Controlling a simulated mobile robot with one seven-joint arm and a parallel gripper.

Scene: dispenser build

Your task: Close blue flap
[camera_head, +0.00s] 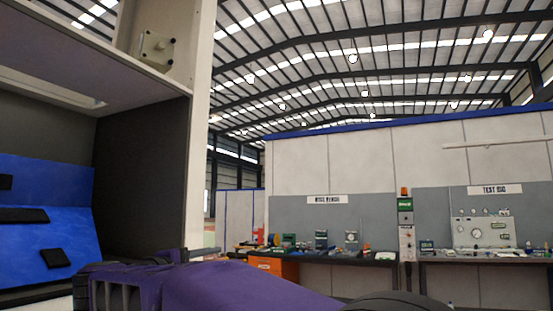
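The blue flap (48,246) is at the left, inside a tall white and dark grey cabinet (143,170). It is a slanted blue panel with a small black block near its lower edge and a black strip at its upper edge. A second blue panel (60,182) rises behind it, also with a dark piece on it. The flap's left side is cut off by the frame. My purple arm crosses the bottom, in front of and below the cabinet opening. No gripper fingers show, so I cannot see whether they touch the flap.
The cabinet's dark side wall and white front post (199,140) stand right of the flap. A small metal plate (156,50) is fixed above. Far off are benches with equipment (320,250) and a TEST RIG panel (483,232). The space right of the post looks free.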

